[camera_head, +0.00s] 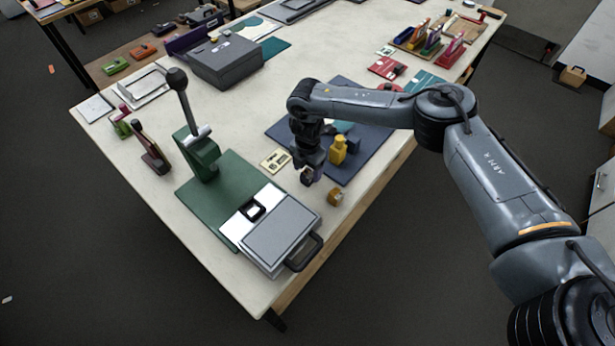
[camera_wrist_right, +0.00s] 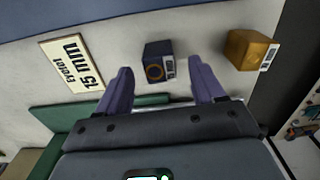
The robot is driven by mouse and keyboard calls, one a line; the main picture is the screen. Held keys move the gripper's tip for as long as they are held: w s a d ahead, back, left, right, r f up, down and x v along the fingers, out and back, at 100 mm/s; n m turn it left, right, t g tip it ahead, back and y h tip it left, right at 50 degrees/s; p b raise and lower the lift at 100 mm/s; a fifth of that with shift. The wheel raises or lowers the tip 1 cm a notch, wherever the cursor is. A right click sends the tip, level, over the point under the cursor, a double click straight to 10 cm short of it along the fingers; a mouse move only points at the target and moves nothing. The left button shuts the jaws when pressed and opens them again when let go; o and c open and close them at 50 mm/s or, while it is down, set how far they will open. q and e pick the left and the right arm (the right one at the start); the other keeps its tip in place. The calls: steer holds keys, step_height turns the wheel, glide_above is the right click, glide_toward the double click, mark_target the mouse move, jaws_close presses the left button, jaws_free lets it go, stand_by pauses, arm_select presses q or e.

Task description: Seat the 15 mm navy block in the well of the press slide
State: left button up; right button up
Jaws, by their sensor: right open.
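The small navy block (camera_wrist_right: 154,62) stands on the pale tabletop in the right wrist view, with a tan ring mark on its face and a small white label on its side. My right gripper (camera_wrist_right: 161,82) is open, its two purple fingers pointing at the block, one to each side of its line. It holds nothing. In the head view the right gripper (camera_head: 309,176) hangs low over the table and largely hides the block. The green press (camera_head: 203,158) stands to the left, its lever raised. Its slide (camera_head: 236,228) has a dark-rimmed square well (camera_head: 252,211). My left gripper is not in view.
An ochre block (camera_head: 335,196) sits close to the right of the gripper, near the table edge. A yellow bottle-like item (camera_head: 338,150) stands on the blue mat (camera_head: 372,143) behind. A "15 mm" card (camera_head: 275,160) lies left of the gripper. The table between gripper and press is mostly clear.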

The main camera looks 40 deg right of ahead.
steer(key=shift+f, duration=0.45)
jaws_close()
steer(key=shift+r, duration=0.15)
